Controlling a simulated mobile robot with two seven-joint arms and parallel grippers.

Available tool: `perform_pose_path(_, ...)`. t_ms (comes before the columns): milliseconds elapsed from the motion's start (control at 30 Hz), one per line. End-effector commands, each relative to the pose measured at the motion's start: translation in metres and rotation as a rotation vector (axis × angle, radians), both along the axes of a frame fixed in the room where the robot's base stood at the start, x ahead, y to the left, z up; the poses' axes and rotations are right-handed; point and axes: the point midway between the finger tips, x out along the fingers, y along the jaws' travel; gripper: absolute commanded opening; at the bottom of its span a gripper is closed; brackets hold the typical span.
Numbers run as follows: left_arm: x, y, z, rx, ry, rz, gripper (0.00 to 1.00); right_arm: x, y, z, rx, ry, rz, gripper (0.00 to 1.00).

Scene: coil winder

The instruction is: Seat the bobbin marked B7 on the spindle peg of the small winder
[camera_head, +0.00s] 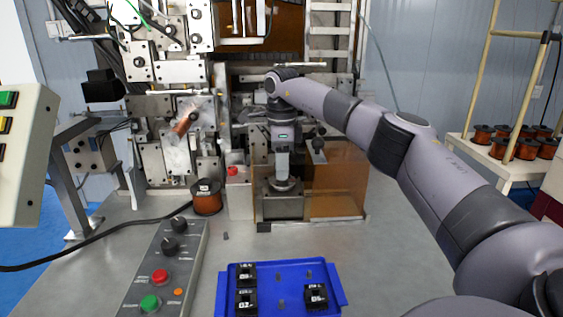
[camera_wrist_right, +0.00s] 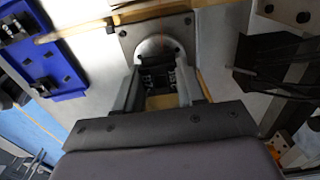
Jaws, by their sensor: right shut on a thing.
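My right gripper (camera_head: 283,172) points straight down over the small winder (camera_head: 283,205), a grey block with a round metal flange on top. In the right wrist view my right gripper (camera_wrist_right: 157,88) is shut on a black bobbin (camera_wrist_right: 157,76) with small white marks that I cannot read. The bobbin is directly over or at the round flange (camera_wrist_right: 158,46). The fingers and bobbin hide the spindle peg, so I cannot tell whether the bobbin is around it or above it. My left gripper is not in view.
A blue tray (camera_head: 333,297) in front holds several black bobbins and bare posts. A copper spool (camera_head: 207,197) stands left of the winder, an amber panel (camera_head: 339,183) right of it. A control box (camera_head: 168,265) lies at the left. Bench between tray and winder is mostly clear.

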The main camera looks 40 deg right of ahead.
Motion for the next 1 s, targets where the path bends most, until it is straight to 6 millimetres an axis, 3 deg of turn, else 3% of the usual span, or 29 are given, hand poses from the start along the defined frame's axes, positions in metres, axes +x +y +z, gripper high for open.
perform_pose_path(367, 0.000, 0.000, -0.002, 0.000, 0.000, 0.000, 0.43, 0.000, 0.000, -0.012, 0.001, -0.001, -0.001, 0.11)
perform_pose_path(400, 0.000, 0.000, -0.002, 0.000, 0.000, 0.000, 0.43, 0.000, 0.000, -0.011, 0.001, -0.001, -0.001, 0.49)
perform_pose_path(467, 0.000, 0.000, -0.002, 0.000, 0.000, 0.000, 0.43, 0.000, 0.000, -0.011, 0.001, -0.001, -0.001, 0.68)
perform_pose_path(767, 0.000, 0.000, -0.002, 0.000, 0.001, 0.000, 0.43, 0.000, 0.000, -0.010, 0.000, -0.001, 0.000, 0.69)
perform_pose_path(1000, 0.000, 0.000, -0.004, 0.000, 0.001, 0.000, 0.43, 0.001, 0.001, 0.021, 0.000, -0.004, 0.000, 0.69)
